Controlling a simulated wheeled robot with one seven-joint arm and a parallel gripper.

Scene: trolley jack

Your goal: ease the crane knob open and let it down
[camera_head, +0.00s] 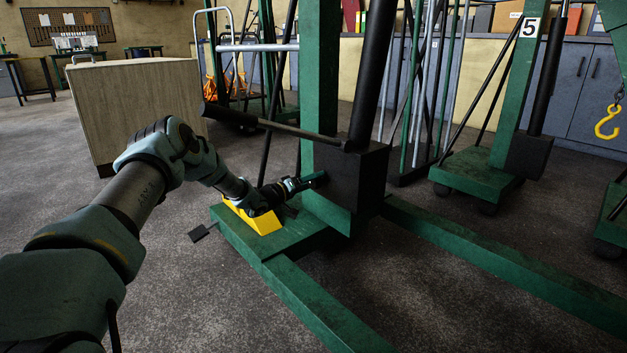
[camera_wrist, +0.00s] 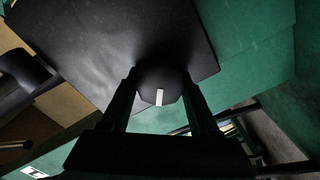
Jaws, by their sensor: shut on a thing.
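The crane has a green post (camera_head: 320,80) and a black pump block (camera_head: 350,185) low on it. The crane knob (camera_wrist: 160,82) is dark and many-sided, with a white mark that stands upright in the wrist view. It sits against the face of the black block, which also shows in the wrist view (camera_wrist: 110,40). My gripper (camera_wrist: 160,100) is shut on the knob, one finger on each side. In the head view my gripper (camera_head: 312,181) reaches the left side of the block, and the knob is hidden there.
A black pump handle (camera_head: 270,125) slants just above my wrist. A yellow block (camera_head: 255,218) sits on the green base (camera_head: 310,300) under my wrist. A crane marked 5 (camera_head: 510,90) and a yellow hook (camera_head: 607,122) are at right. A wooden-sided cabinet (camera_head: 135,105) stands behind.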

